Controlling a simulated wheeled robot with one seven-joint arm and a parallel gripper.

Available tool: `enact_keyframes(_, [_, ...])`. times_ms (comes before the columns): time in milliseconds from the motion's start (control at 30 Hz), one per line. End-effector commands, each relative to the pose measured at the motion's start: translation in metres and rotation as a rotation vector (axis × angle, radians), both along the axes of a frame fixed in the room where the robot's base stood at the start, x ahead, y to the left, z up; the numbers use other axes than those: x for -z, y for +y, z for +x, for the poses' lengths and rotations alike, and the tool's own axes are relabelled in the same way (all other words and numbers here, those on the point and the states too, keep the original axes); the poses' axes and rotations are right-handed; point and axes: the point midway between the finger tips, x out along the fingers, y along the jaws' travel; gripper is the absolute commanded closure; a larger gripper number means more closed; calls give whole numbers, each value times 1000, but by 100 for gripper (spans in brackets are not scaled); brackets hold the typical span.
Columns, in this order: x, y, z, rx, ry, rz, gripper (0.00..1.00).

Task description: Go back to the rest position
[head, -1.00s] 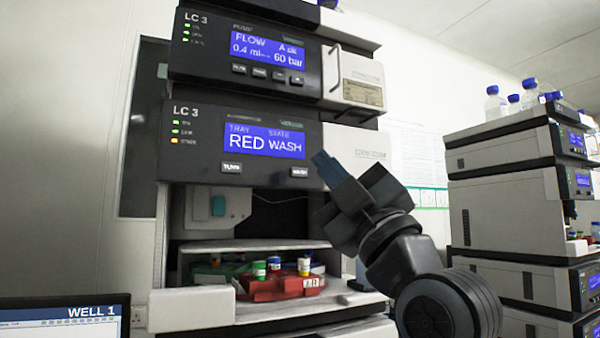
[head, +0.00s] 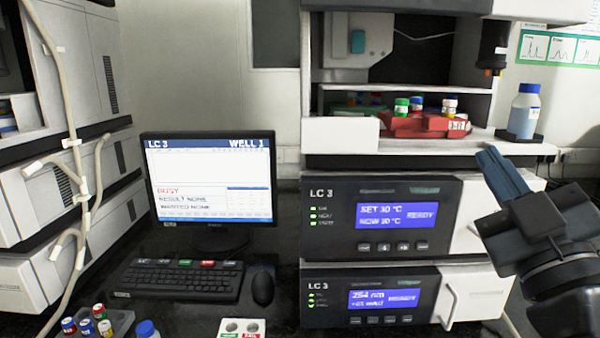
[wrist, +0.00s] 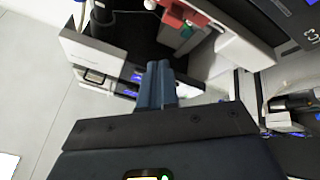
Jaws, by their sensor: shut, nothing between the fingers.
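My gripper (head: 503,170) is at the right of the head view, in front of the LC 3 column stack, with its blue-grey fingers pointing up and left. The fingers are together with nothing between them. In the wrist view my gripper (wrist: 157,70) also shows closed fingers, with the stack beyond them. The gripper touches nothing that I can see.
A red tray (head: 425,125) with capped vials sits in the stack's open bay. A blue-capped bottle (head: 524,112) stands right of it. A monitor (head: 208,180) reading BUSY, a keyboard (head: 180,280) and a vial rack (head: 118,318) are on the left bench.

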Motion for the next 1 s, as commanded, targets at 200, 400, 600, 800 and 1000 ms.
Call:
enact_keyframes(200, [88,1,-39,-25,148,126,100])
enact_keyframes(400, [154,2,-88,-38,270,237,100])
enact_keyframes(600, [207,4,-147,-45,392,341,100])
enact_keyframes(800, [244,5,-213,-45,509,438,100])
enact_keyframes(1000, [268,7,-282,-42,626,532,100])
